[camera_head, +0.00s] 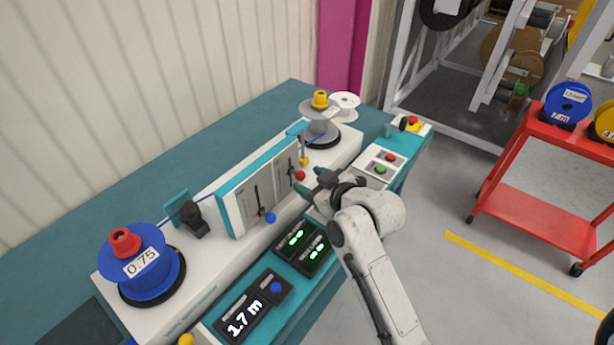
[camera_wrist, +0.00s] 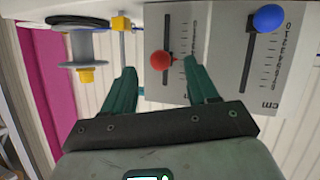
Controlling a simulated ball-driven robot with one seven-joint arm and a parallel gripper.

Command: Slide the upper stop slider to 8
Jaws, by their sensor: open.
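A white upright panel with a teal edge (camera_head: 232,212) carries two slotted sliders. One slider has a red knob (camera_head: 300,175), partway along its slot; the other has a blue knob (camera_head: 270,217) at the low end of its slot. I cannot read which slider is named upper. In the wrist view the panel appears upside down; the blue knob (camera_wrist: 270,18) is near 0 and the red knob (camera_wrist: 161,60) shows between and beyond my fingertips. The small scale figures beside red are not readable. My gripper (camera_wrist: 162,76) is open and empty, facing the panel, apart from the red knob as far as I can tell.
A blue reel marked 0.75 (camera_head: 147,268) stands at the left, a grey reel (camera_head: 319,126) at the right. Displays, one reading 1.7 m (camera_head: 243,316), lie in front of the panel. A yellow clamp (camera_wrist: 121,24) is near the red slider. A red cart (camera_head: 530,185) stands right.

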